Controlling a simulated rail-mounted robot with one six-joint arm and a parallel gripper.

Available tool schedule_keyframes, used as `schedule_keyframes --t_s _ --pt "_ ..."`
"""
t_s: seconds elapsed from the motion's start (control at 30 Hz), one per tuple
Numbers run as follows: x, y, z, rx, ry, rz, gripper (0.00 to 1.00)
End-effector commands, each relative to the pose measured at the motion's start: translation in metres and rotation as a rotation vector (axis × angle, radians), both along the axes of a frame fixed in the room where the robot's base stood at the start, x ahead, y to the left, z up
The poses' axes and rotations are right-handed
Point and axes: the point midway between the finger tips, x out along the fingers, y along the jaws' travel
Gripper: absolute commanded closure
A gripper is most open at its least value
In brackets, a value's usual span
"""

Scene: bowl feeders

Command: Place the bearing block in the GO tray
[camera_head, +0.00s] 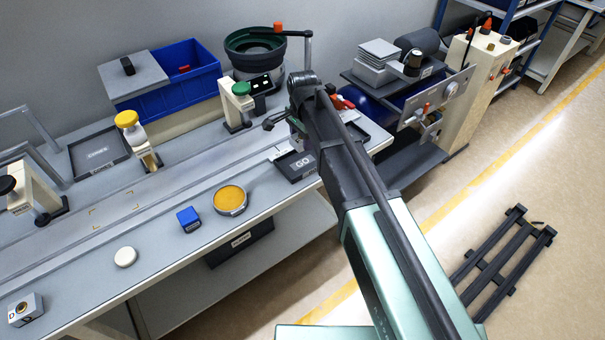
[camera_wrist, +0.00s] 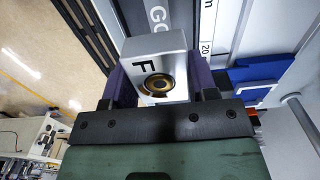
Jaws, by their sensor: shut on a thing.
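A silver bearing block (camera_wrist: 158,50) marked F, with a dark and brass bearing ring in its face, is between the purple fingers of my gripper (camera_wrist: 162,82) in the wrist view. The fingers are shut on its two sides. In the head view the dark GO tray (camera_head: 301,167) is at the bench's right end, and my gripper is mostly hidden behind my arm. Whether the block touches the tray cannot be told.
Another bearing block (camera_head: 26,309) stands at the bench's front left. A white disc (camera_head: 125,257), a blue cube (camera_head: 188,219) and a round orange-filled dish (camera_head: 230,200) lie along the front. A post with a green knob (camera_head: 237,103) stands behind the GO tray. Another tray (camera_head: 99,153) is at back left.

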Motion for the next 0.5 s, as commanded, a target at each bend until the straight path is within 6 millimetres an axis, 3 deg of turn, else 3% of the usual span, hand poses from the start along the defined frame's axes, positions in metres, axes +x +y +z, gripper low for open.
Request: schedule_keyframes --t_s 0.03,0.13,0.27,0.5 --pt "0.000 0.000 -0.030 0.000 0.000 0.000 0.82" --pt "0.000 0.000 -0.040 0.000 0.000 0.000 0.82" --pt "0.000 0.000 -0.037 0.000 0.000 0.000 0.82" --pt "0.000 0.000 -0.082 0.000 0.000 0.000 0.82"
